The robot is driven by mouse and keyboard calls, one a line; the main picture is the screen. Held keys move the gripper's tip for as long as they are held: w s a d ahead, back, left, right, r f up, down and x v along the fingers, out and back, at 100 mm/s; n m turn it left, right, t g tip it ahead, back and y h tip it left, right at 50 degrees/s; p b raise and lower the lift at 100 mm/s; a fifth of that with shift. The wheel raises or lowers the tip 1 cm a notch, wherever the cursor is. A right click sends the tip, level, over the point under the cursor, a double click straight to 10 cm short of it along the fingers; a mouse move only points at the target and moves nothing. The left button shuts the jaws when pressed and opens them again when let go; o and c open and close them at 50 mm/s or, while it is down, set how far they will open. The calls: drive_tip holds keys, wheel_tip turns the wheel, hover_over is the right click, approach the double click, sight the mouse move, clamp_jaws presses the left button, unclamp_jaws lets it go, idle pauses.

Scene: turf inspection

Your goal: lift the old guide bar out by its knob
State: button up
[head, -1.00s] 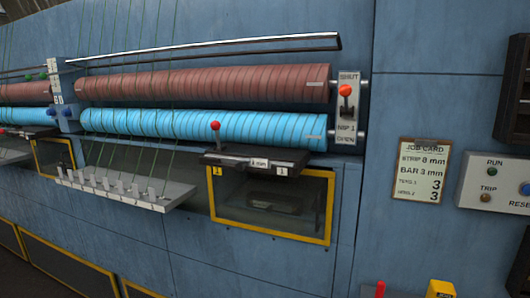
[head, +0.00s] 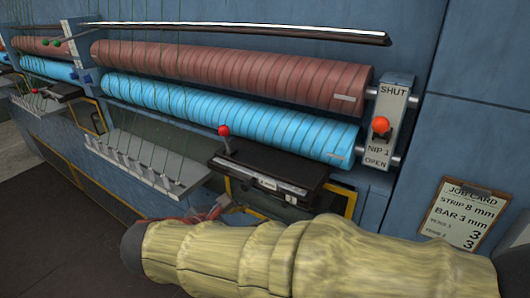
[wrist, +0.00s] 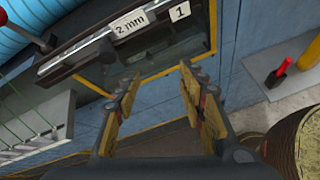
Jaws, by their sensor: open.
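The old guide bar (head: 262,180) lies in its dark holder below the blue roller, with a red ball knob (head: 223,130) standing up at its left end. In the wrist view the bar (wrist: 85,52) runs across the upper left beside a 2 mm label (wrist: 130,22). A red knob (wrist: 3,16) is cut off at that view's left edge. My gripper (wrist: 158,76) is open and empty, its fingers apart, below and to the right of the bar and clear of the knob. In the head view my arm hides most of the gripper.
The nip lever's orange ball (head: 380,124) stands below the word SHUT. The job card (head: 463,214) reads strip 8 mm, bar 3 mm. A comb-like tray (head: 150,160) with green strands is left of the holder. A red-topped piece (wrist: 279,71) and yellow post (wrist: 309,52) stand at right.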

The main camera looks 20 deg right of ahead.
sight(245, 186)
drive_tip(key=w+a+r+n+t+p, duration=0.2)
drive_tip(key=w+a+r+n, duration=0.1)
drive_tip(key=a+r, duration=0.15)
drive_tip(key=shift+h, duration=0.4)
drive_tip(key=x, duration=0.2)
drive_tip(key=r+p+x, duration=0.1)
drive_tip(key=x, duration=0.4)
drive_tip(key=shift+w+d+r+p, duration=0.1)
drive_tip(key=shift+w+d+p, duration=0.2)
drive_tip(key=shift+d, duration=0.15)
drive_tip(key=shift+c, duration=1.2)
drive_tip(key=c, duration=0.7)
clamp_jaws()
